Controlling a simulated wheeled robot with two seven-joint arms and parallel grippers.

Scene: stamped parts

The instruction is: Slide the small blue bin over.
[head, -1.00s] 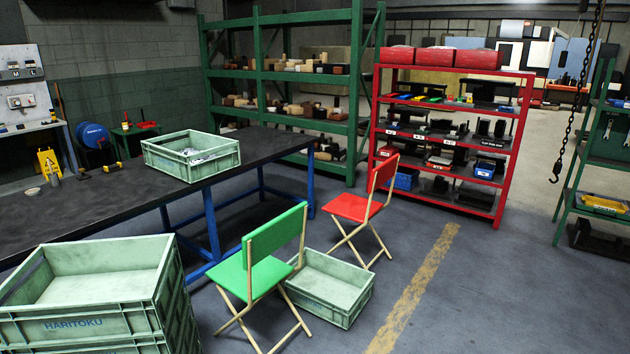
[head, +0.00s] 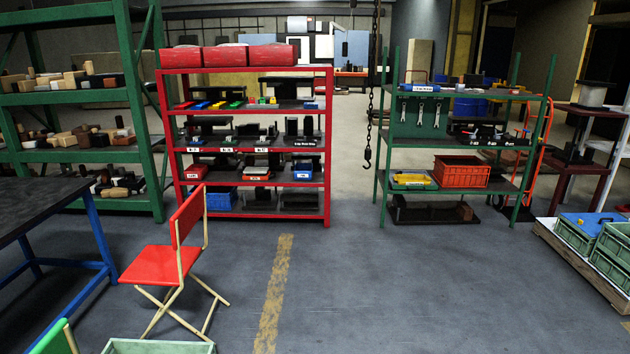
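A small blue bin (head: 302,171) with a white label sits toward the right end of a middle shelf of the red rack (head: 327,150). A larger blue bin (head: 221,201) sits on the lower left shelf of the same rack, partly behind the red chair. Which of the two the task means I cannot tell. Neither of my grippers shows in the head view.
A red folding chair (head: 178,255) stands in front of the rack's left side. A dark table (head: 35,205) is at left. The floor (head: 380,290) at centre right is open.

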